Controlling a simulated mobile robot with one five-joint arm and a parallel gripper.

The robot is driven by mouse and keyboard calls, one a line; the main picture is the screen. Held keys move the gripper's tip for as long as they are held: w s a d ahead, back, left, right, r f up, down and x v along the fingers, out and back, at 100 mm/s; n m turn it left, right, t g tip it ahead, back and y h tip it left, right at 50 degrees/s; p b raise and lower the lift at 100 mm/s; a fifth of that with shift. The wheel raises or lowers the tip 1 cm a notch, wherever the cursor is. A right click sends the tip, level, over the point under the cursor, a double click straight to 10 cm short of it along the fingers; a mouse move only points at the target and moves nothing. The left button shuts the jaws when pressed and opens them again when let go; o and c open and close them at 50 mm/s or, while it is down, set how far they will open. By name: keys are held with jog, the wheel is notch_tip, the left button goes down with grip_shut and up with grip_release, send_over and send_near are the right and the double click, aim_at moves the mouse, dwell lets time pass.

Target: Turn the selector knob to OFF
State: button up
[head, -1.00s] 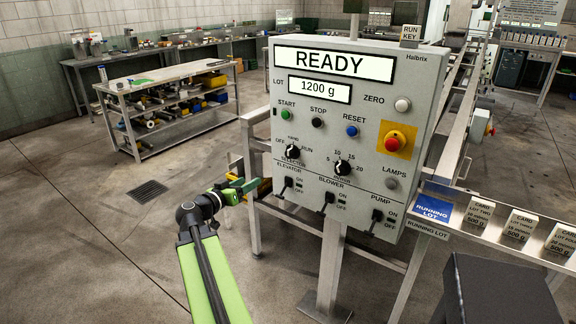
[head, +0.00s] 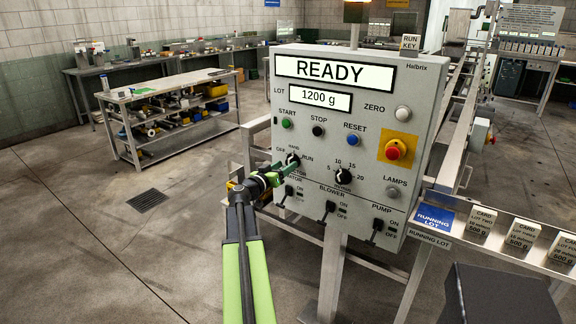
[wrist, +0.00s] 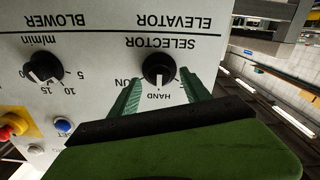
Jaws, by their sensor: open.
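The black selector knob (head: 293,158) is on the left of the grey control panel (head: 365,110), above the elevator switch. In the wrist view, which is upside down, the selector knob (wrist: 159,69) has its white mark on HAND. My gripper (wrist: 160,80) has its two green fingers apart, one on each side of the knob at its near edge. I cannot tell whether they touch it. In the head view my gripper (head: 284,170) is at the panel face and partly covers the selector labels, though OFF still shows at the knob's upper left.
The elevator switch (head: 289,191) is close below my gripper. The START button (head: 286,124) and red emergency button (head: 394,150) are also on the panel. A shelved bench (head: 165,95) stands back left.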

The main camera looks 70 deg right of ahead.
jog(key=shift+x, duration=1.25)
jog(key=shift+c, duration=0.2)
grip_shut()
